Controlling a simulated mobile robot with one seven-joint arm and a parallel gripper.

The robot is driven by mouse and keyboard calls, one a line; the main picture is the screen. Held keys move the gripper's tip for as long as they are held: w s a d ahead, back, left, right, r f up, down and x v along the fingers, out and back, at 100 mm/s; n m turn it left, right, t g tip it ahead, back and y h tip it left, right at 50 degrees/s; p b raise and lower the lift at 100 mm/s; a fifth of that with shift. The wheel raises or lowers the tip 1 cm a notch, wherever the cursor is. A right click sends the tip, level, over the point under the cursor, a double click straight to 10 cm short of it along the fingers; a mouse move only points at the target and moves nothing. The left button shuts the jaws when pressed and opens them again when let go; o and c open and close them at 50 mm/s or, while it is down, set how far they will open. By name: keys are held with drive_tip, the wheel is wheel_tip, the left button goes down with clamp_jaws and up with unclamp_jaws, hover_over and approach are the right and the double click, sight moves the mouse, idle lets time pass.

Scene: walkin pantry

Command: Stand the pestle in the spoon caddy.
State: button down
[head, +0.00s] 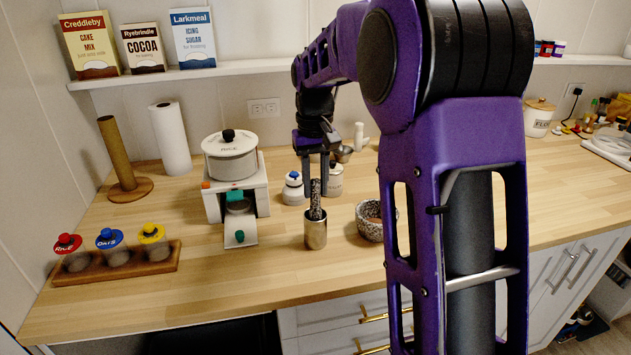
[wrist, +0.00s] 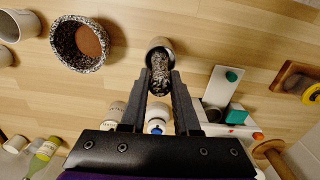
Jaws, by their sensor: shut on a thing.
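The pestle (head: 315,200) is a speckled black-and-white stone rod, held close to upright. My gripper (head: 317,188) is shut on its upper part. The spoon caddy (head: 316,236), a metal cylinder, stands upright on the counter directly below. The pestle's lower end meets the caddy's mouth and appears to be just inside the rim; its depth is hidden. In the wrist view, the pestle (wrist: 160,72) sits between my fingertips (wrist: 160,80) and overlaps the opening of the caddy (wrist: 158,42).
A speckled mortar bowl (head: 369,228) stands right of the caddy. A white dispenser with a pot (head: 231,160) stands to the left, with small white jars (head: 293,190) behind. A wooden rack of lidded jars (head: 150,265) is far left. The counter in front is clear.

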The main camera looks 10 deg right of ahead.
sight(316, 205)
drive_tip(key=shift+f+b, duration=0.85)
drive_tip(key=shift+f, duration=0.8)
drive_tip(key=shift+f+b, duration=0.3)
drive_tip(key=shift+f, duration=0.35)
drive_tip(key=shift+c, duration=0.4)
unclamp_jaws()
idle(0.3)
drive_tip(key=shift+r+p, duration=3.2)
drive_tip(key=shift+r, duration=0.35)
drive_tip(key=shift+d, duration=0.1)
